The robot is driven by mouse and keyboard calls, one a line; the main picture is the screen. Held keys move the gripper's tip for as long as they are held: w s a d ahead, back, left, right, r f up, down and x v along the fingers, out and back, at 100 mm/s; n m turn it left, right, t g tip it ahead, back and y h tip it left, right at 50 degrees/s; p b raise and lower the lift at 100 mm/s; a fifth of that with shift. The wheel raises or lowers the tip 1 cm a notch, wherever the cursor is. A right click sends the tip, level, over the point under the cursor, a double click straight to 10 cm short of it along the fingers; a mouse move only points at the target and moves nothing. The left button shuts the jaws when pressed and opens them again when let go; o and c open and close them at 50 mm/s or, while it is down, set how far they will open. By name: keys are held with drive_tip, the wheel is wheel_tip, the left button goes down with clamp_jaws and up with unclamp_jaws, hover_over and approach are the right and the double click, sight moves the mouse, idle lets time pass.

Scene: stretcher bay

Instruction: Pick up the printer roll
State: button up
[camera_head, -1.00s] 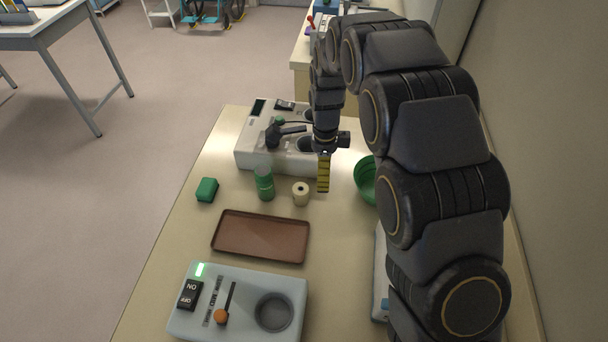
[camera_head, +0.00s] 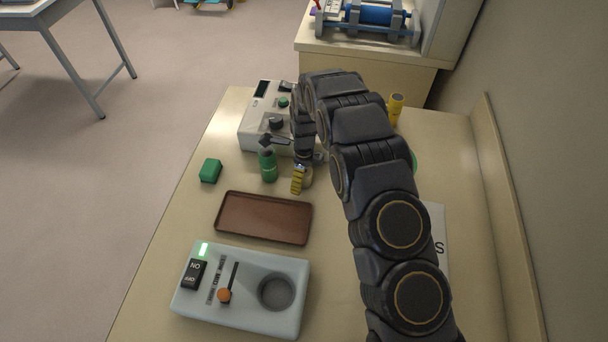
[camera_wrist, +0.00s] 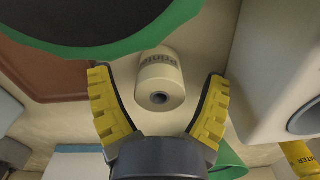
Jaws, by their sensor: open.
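The printer roll (camera_wrist: 162,82) is a cream cylinder with a dark core hole, seen in the wrist view between the two yellow fingers. Dark lettering runs along its side. My gripper (camera_wrist: 158,78) is open, with one finger on each side of the roll and a visible gap to both. In the head view my gripper (camera_head: 298,180) is low over the table, and the roll (camera_head: 307,178) is mostly hidden behind its yellow finger. I cannot tell whether the fingers touch the table.
A green bottle (camera_head: 268,166) stands close left of my gripper. A brown tray (camera_head: 264,218) lies in front, and a white machine (camera_head: 259,133) stands behind. A green block (camera_head: 210,170) is at left. A grey control box (camera_head: 245,291) is at the front. A yellow bottle (camera_head: 395,108) stands behind my arm.

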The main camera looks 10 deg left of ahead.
drive_tip(key=shift+f, duration=0.45)
drive_tip(key=c, duration=1.2)
drive_tip(key=shift+r, duration=0.2)
